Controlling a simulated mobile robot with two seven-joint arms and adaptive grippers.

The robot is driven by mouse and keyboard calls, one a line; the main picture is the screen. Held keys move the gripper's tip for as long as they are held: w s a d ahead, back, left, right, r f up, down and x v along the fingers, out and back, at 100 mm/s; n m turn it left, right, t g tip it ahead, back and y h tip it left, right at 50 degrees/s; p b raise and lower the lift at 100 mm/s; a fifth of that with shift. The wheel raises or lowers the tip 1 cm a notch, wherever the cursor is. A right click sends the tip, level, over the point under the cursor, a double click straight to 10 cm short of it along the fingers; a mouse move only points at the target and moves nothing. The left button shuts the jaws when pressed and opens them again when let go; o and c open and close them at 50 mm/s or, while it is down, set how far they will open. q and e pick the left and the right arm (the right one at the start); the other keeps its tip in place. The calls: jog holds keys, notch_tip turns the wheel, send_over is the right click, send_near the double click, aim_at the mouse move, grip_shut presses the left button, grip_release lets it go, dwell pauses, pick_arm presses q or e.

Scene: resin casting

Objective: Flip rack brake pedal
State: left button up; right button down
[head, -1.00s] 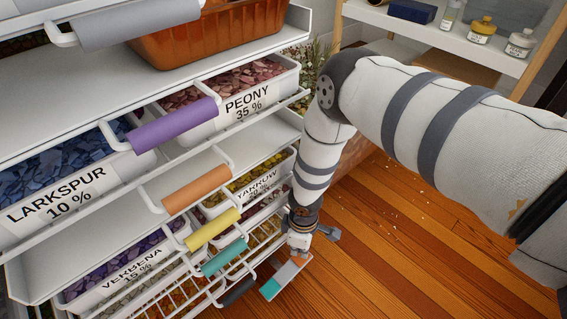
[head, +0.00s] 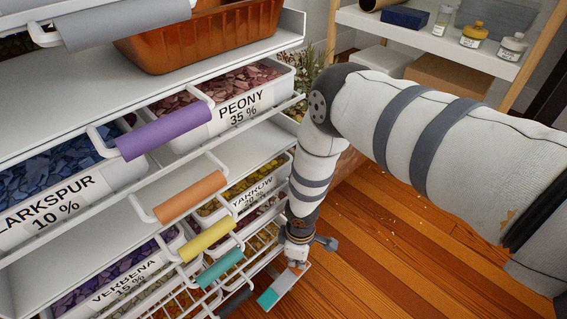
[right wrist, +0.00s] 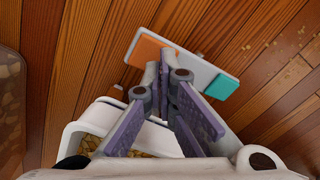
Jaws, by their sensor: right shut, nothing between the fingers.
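The brake pedal (head: 286,284) is a pale flat plate low at the rack's front right corner, just above the wooden floor. It has a teal end and an orange end; the orange end is partly hidden by my gripper in the head view. The pedal also shows in the right wrist view (right wrist: 184,66), orange patch at left and teal at right. My right gripper (head: 297,264) points down over the orange end. In the right wrist view its fingers (right wrist: 165,72) are together and empty at the pedal's near edge; I cannot tell whether they touch it. My left gripper is out of view.
The white rack (head: 60,95) fills the left, with labelled bins and coloured handles such as the purple one (head: 165,131) and the teal one (head: 220,268) jutting out. A shelf (head: 430,42) with bottles stands at the back right.

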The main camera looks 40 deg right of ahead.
jog(key=shift+f+b, duration=0.4)
jog(key=shift+f, duration=0.15)
dwell(0.6)
notch_tip(320, 180, up, 7)
jog(key=p, duration=0.4)
dwell(0.4)
